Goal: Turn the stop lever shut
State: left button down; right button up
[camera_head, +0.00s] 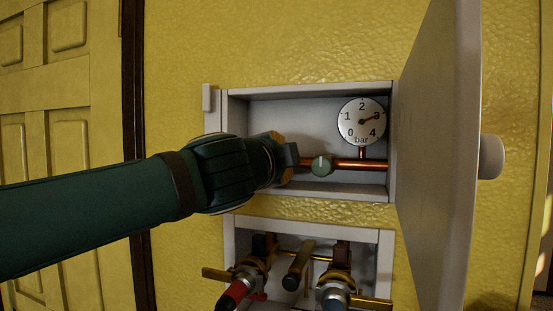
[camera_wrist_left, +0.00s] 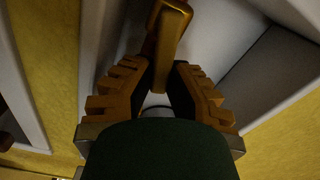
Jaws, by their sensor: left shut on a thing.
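My left gripper (camera_head: 288,160) reaches from the left into the open upper wall box (camera_head: 309,90). In the left wrist view its fingers (camera_wrist_left: 162,72) are shut on a brass-coloured bar, which looks like the stop lever (camera_wrist_left: 170,30). The bar's upper part sticks out beyond the fingertips. In the head view my gripper hides the lever. A copper pipe (camera_head: 360,164) with a round green knob (camera_head: 322,165) runs to the right of my gripper. My right gripper is in neither view.
The box door (camera_head: 438,150) stands open on the right.

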pick_arm(q)
jog(key=c, duration=0.9)
grip_release()
jog(key=shift+w, duration=0.1)
jog(key=shift+c, duration=0.2)
